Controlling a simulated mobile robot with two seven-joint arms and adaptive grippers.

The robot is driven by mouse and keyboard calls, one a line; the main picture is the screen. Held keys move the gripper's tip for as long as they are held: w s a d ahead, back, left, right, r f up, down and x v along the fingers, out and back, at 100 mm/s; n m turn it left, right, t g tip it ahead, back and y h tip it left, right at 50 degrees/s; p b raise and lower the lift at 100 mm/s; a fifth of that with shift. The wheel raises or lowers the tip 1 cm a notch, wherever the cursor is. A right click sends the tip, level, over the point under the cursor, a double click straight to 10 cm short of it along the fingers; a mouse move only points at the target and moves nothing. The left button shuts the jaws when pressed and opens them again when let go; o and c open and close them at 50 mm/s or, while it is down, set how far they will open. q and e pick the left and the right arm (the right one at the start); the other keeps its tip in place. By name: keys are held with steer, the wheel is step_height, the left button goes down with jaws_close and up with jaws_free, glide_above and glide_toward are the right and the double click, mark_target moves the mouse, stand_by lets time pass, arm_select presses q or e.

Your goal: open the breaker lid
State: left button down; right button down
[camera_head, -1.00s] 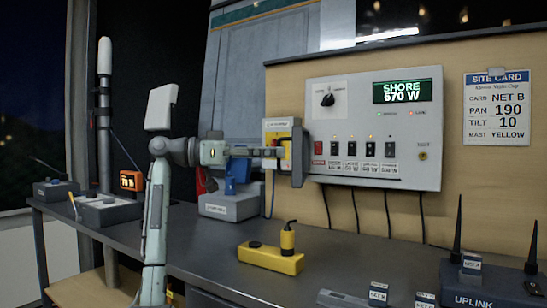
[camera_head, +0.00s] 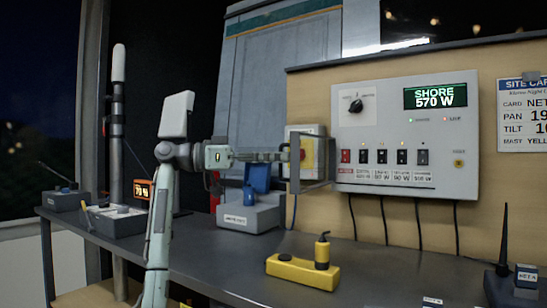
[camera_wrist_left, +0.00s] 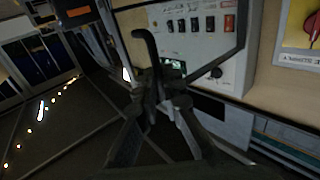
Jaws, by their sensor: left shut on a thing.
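The breaker lid (camera_head: 314,185) is a see-through grey panel with a dark frame. In the head view it stands swung out at the left edge of the breaker panel (camera_head: 400,90), with the row of breaker switches (camera_head: 382,157) uncovered. My left gripper (camera_head: 287,156) is shut at the lid's outer, left side. In the left wrist view my left gripper (camera_wrist_left: 160,92) is closed around the dark bar handle (camera_wrist_left: 147,45) of the lid, and the panel switches (camera_wrist_left: 200,24) show beyond it. My right gripper is not in view.
A yellow box with a red knob (camera_head: 307,153) is on the wall, partly behind the lid. A yellow block (camera_head: 302,270) and a grey unit with a blue part (camera_head: 250,214) are on the bench. Bare bench top (camera_head: 215,262) lies in front.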

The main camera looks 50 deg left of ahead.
arm_select(q)
steer(key=shift+w+a+f, duration=0.15)
steer(key=shift+w, duration=0.15)
steer(key=c, duration=1.6)
jaws_free()
steer(key=shift+w+f, duration=0.2)
steer(key=shift+w, duration=0.15)
steer(key=shift+c, duration=0.2)
steer(key=shift+s, duration=0.1)
steer(key=shift+r, duration=0.1)
steer(key=shift+s, duration=0.25)
steer(key=v, duration=1.1)
steer(key=shift+s+a, duration=0.15)
steer(key=shift+s, duration=0.1)
